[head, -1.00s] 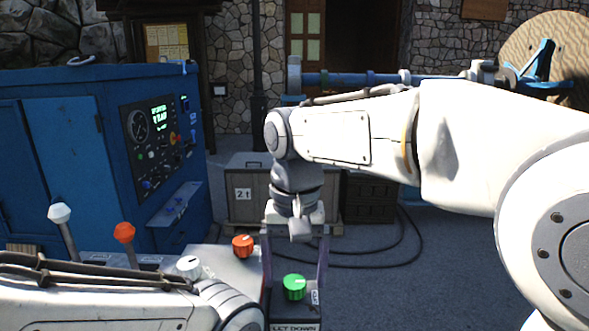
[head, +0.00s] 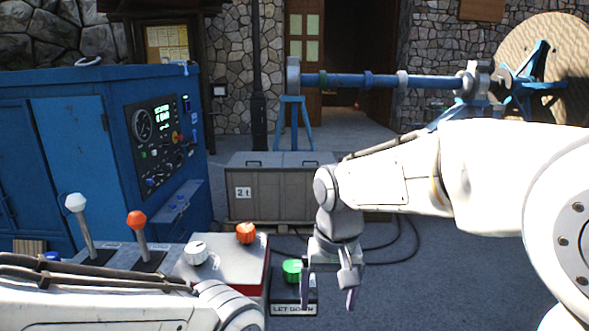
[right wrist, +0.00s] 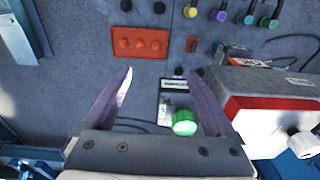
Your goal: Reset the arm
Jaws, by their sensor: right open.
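My right arm (head: 390,180) reaches in from the right. My right gripper (head: 328,296) hangs with its fingers pointing down, open and empty, just right of the green knob (head: 292,270). Its left finger is close to the knob in the picture; I cannot tell the gap in depth. In the right wrist view the open fingers (right wrist: 158,76) have nothing between their tips, and the green knob (right wrist: 184,122) shows near the base of the right finger. My left arm (head: 110,300) lies across the bottom left; its gripper is out of view.
An orange knob (head: 246,233), a white knob (head: 196,252), a white-topped lever (head: 82,225) and an orange-topped lever (head: 139,235) stand on the console. A blue machine cabinet (head: 70,150) is behind left. A crate (head: 270,190) and cable reel (head: 565,60) stand farther back.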

